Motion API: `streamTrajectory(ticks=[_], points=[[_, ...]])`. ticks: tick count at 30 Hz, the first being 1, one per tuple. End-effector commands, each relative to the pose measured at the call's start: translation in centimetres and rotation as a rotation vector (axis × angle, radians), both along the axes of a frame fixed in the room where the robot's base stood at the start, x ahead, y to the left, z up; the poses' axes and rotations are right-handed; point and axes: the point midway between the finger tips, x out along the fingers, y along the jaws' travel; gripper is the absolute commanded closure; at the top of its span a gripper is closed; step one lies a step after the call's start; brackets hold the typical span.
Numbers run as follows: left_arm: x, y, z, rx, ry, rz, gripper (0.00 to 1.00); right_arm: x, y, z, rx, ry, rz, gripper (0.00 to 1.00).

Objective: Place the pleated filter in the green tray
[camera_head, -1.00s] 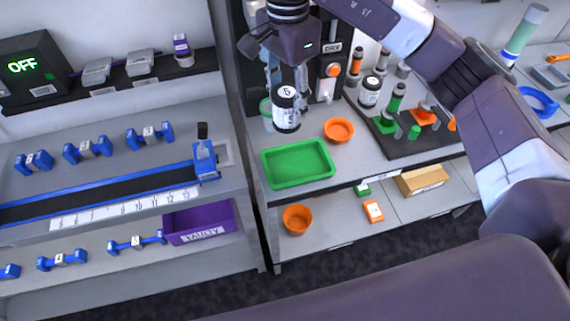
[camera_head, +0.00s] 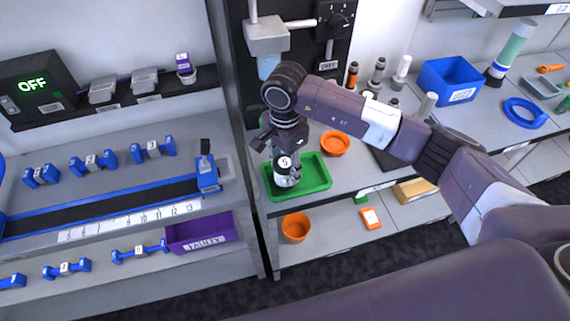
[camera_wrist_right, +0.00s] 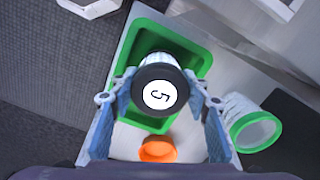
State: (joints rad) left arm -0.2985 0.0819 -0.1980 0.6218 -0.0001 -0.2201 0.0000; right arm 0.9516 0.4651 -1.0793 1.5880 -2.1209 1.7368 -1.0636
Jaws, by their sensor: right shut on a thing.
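The pleated filter (camera_head: 287,178) is a white cylinder with a black end cap and a white label reading 5. My right gripper (camera_head: 284,153) is shut on it from above and holds it upright over the green tray (camera_head: 322,184). In the right wrist view the filter (camera_wrist_right: 160,92) sits between the two fingers (camera_wrist_right: 160,80), with the green tray (camera_wrist_right: 203,62) beyond it. I cannot tell whether the filter's bottom touches the tray floor. My left gripper is not in view.
An orange bowl (camera_head: 335,143) stands just behind the tray. A white mesh cylinder with a green ring (camera_wrist_right: 251,124) is to the right in the wrist view. An orange bowl (camera_head: 295,227) is on the shelf below. A blue bin (camera_head: 449,82) stands at the back right.

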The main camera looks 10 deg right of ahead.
Motion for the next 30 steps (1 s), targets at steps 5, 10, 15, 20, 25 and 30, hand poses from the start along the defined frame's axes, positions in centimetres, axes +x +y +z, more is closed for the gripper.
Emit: streamTrajectory(ticks=[5, 10, 15, 20, 25, 30], points=[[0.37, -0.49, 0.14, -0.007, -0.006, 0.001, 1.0, 0.1, 0.02, -0.31, 0.0, -0.003, 0.001, 0.87], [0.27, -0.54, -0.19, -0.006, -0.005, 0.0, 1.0, 0.08, 0.01, -0.57, 0.0, -0.003, 0.001, 0.87], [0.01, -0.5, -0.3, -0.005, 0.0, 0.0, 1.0, 0.05, 0.01, -0.61, 0.001, -0.002, 0.001, 0.47], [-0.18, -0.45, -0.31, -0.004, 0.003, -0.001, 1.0, 0.05, 0.0, -0.6, 0.0, -0.002, 0.0, 0.39], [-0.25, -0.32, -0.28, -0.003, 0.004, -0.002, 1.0, 0.05, 0.0, -0.56, 0.0, -0.002, 0.0, 0.39], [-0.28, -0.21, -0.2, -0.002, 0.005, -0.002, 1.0, 0.18, 0.02, 0.15, 0.001, -0.005, 0.001, 0.39]])
